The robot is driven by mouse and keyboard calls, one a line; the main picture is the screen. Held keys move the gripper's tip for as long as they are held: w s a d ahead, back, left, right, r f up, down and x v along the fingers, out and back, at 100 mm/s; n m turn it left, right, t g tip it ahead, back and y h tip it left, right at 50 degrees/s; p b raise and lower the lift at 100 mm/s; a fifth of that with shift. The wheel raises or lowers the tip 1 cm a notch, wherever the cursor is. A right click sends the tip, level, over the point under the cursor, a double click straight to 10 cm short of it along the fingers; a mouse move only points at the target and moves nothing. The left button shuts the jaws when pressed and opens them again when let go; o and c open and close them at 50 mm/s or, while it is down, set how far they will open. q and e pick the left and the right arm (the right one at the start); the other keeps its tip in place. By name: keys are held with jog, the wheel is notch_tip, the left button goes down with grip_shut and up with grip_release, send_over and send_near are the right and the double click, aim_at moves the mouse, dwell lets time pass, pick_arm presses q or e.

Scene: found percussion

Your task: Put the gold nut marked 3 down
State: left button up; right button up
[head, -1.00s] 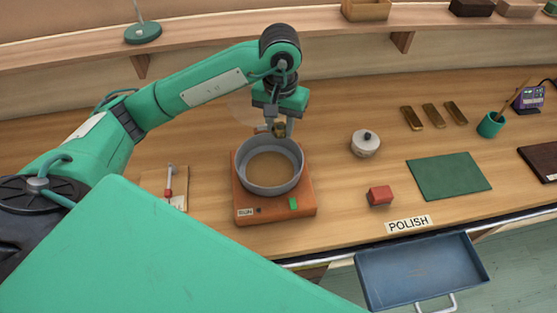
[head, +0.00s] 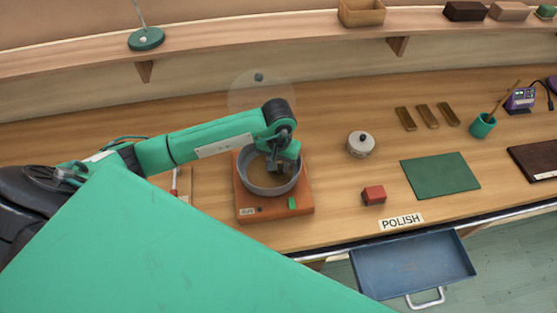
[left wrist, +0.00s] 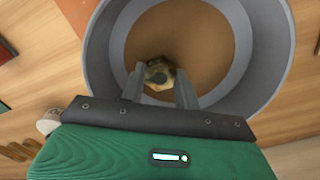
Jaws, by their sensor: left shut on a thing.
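The gold nut (left wrist: 158,72) shows between my left gripper's fingertips in the left wrist view; its mark cannot be read. My left gripper (left wrist: 160,88) is shut on the nut, inside the rim of a grey round bowl (left wrist: 272,60) with a brown floor. In the head view my left gripper (head: 283,172) points down into the bowl (head: 253,183), and the nut is hidden there. The bowl stands on an orange-brown base (head: 265,211) with a green switch. Whether the nut touches the bowl floor I cannot tell. My right gripper is not in view.
A lidded pot (head: 360,146), a red block (head: 374,195) and a green mat (head: 440,175) lie to the right. A blue tray (head: 412,265) juts out below the table edge.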

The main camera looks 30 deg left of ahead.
pick_arm(q)
jog(key=shift+f+b, duration=0.25)
jog(key=shift+b, duration=0.2)
jog(key=o, duration=0.9)
jog(key=shift+r, duration=0.1)
jog(key=shift+o, duration=0.7)
